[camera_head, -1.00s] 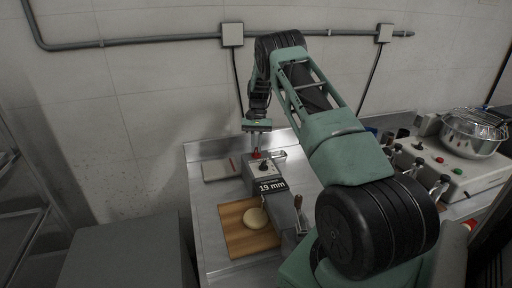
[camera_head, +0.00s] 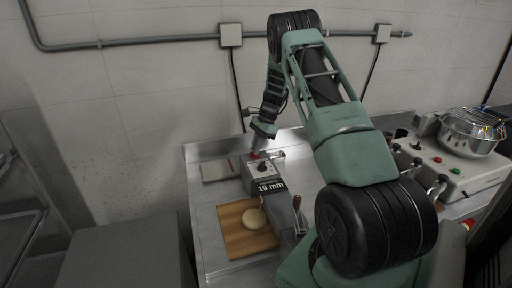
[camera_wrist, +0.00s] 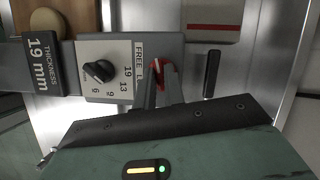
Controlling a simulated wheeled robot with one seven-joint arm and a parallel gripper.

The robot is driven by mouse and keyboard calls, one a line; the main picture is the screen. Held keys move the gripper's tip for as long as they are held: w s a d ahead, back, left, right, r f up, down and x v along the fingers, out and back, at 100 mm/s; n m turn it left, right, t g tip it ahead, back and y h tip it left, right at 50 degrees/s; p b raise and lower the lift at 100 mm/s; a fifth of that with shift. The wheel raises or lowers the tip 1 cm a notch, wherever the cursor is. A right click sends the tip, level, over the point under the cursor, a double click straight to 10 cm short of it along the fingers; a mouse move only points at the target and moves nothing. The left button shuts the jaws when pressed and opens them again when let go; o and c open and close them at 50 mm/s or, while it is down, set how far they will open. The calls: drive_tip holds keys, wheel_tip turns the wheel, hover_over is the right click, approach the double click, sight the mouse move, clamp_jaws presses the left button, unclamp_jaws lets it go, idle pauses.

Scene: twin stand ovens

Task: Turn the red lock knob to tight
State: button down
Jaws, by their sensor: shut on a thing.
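The red lock knob (camera_wrist: 158,70) sits at the end of the grey machine, beside a label of which "FREE" and an "L" show in the wrist view. My gripper (camera_wrist: 160,82) is shut on the red knob, its fingers covering part of it. In the head view my gripper (camera_head: 256,150) comes down from above onto the red knob (camera_head: 254,156) at the machine's far end. The rest of the label is hidden behind the fingers.
A black thickness dial (camera_wrist: 99,71) with numbers sits beside the knob. A "19 mm" display (camera_head: 270,186) is on the machine. A wooden board (camera_head: 238,238) holds a dough disc (camera_head: 253,219). A black handle (camera_wrist: 211,73) stands close to the fingers.

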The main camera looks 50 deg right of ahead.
drive_tip(key=m+t, duration=0.1)
drive_tip(key=m, duration=0.2)
drive_tip(key=shift+s+m+h, duration=0.1)
drive_tip(key=shift+m+h, duration=0.2)
idle(0.3)
drive_tip(key=c, duration=1.5)
unclamp_jaws()
drive_tip(key=v, duration=0.5)
drive_tip(key=b+v, duration=0.1)
drive_tip(key=v, duration=0.5)
drive_tip(key=b+v, duration=0.1)
drive_tip(key=v, duration=0.5)
drive_tip(key=shift+s+a+r, duration=0.15)
drive_tip(key=shift+s+r, duration=0.05)
drive_tip(key=shift+s, duration=0.15)
